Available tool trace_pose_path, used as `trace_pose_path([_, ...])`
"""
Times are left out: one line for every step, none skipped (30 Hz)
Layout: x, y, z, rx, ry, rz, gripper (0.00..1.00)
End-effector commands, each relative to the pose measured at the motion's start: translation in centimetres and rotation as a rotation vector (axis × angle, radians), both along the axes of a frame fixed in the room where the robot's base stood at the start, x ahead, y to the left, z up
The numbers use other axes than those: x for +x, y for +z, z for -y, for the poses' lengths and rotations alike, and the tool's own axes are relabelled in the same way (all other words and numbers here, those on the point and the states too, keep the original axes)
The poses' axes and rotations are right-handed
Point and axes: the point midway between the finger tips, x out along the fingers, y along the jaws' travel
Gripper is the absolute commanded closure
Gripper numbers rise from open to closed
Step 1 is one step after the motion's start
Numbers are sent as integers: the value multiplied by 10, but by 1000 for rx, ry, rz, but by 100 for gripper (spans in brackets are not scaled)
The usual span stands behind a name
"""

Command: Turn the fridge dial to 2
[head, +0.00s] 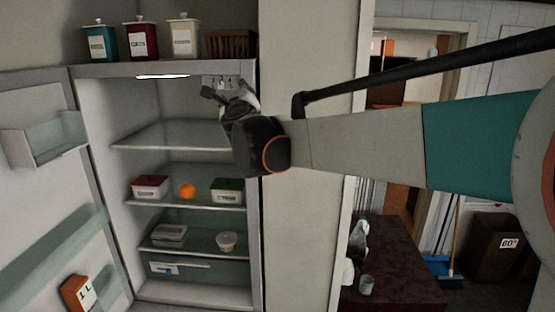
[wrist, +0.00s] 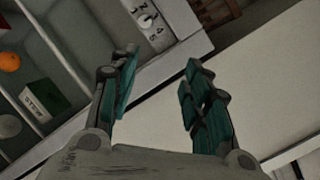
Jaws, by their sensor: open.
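The fridge dial (wrist: 146,20) is a small light knob with dark numerals around it, in the wrist view's top middle. Which number it points to is too small to tell. In the head view its pale panel (head: 222,80) sits at the top right inside the open fridge (head: 165,71). My gripper (head: 229,95) is just below the panel and partly overlaps it. In the wrist view my gripper (wrist: 158,72) is open, its two teal-padded fingers spread apart with nothing between them. The dial lies beyond the fingertips, and I see no contact.
The open fridge door (head: 40,215) stands at the left. Glass shelves hold a red-lidded box (head: 151,187), an orange (head: 187,191) and a green-lidded box (head: 227,190). Canisters (head: 142,38) stand on the fridge top. A pale panel (head: 305,240) borders the fridge's right side.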

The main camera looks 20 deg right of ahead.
Motion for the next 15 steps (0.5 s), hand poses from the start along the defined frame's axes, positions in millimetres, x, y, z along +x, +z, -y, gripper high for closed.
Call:
trace_pose_path([-12, -11, -2, -54, 20, -6, 56])
trace_pose_path([-16, -13, -3, -85, 30, -10, 56])
trace_pose_path([-21, -18, -5, -124, 45, -15, 56])
trace_pose_path([-25, -21, -6, -156, 54, -18, 56])
trace_pose_path([-29, -25, -7, -186, 66, -22, 56])
trace_pose_path([-34, -30, -9, -227, 79, -27, 56])
trace_pose_path([-39, -34, -10, -258, 90, -30, 56])
trace_pose_path([-43, -38, -11, -289, 101, -35, 56])
trace_pose_path([-47, -43, -13, -324, 113, -40, 56])
trace_pose_path([-51, -46, -13, -350, 121, -43, 56])
trace_pose_path([-54, -50, -14, -376, 130, -46, 56])
trace_pose_path([-59, -55, -15, -409, 141, -51, 56])
trace_pose_path([-63, -59, -16, -435, 150, -54, 56])
trace_pose_path([-66, -63, -17, -460, 157, -58, 56])
trace_pose_path([-71, -69, -18, -494, 170, -63, 56])
